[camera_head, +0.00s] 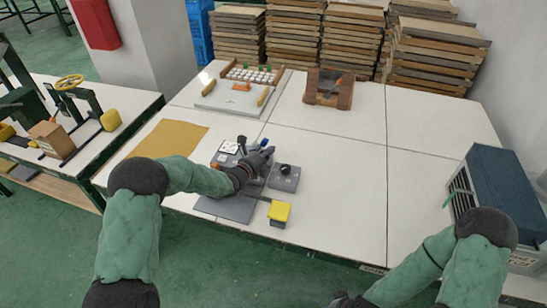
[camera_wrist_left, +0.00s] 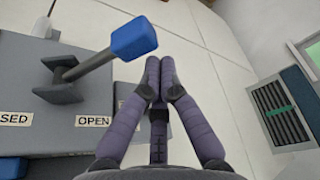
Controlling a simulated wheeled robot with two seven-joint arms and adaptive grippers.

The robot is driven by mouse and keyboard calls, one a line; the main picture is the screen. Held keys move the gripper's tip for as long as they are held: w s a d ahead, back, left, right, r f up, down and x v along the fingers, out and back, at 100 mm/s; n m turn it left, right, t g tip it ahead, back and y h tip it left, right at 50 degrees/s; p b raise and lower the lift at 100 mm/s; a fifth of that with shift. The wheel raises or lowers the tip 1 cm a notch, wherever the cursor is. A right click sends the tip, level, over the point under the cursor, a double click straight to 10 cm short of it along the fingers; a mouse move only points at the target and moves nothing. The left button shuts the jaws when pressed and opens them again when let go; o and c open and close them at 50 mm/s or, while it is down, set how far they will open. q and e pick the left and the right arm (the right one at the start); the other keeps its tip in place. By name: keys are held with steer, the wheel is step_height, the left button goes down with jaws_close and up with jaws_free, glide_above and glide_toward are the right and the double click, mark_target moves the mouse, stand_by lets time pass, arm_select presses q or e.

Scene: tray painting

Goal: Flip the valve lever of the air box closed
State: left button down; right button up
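The grey air box (camera_wrist_left: 60,75) fills the left of the left wrist view, with a label ending in "SED" (camera_wrist_left: 16,119) and an "OPEN" label (camera_wrist_left: 93,121). Its valve lever has a dark pivot and a blue handle (camera_wrist_left: 134,38). The lever tilts right, toward the "OPEN" side. The blue handle also shows in the head view (camera_head: 265,142), beside my left gripper (camera_head: 262,158). In the left wrist view my left gripper (camera_wrist_left: 159,62) has its fingertips together, empty, just right of and below the handle, apparently not holding it. My right gripper (camera_head: 345,301) is cut off at the bottom edge.
A grey box with a black knob (camera_head: 285,177) and a yellow block (camera_head: 279,211) lie right of my left gripper. A tan sheet (camera_head: 170,138) lies left. A blue-grey vented case (camera_head: 510,200) stands at right. The table's middle right is clear.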

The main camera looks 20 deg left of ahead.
arm_select(q)
steer(key=shift+a+r, duration=0.15)
steer(key=shift+a, duration=0.15)
arm_select(e)
steer(key=shift+f, duration=0.15)
arm_select(q)
steer(key=shift+a+r+n+b, duration=0.15)
steer(key=shift+n+b, duration=0.15)
arm_select(e)
steer(key=shift+f, duration=0.2)
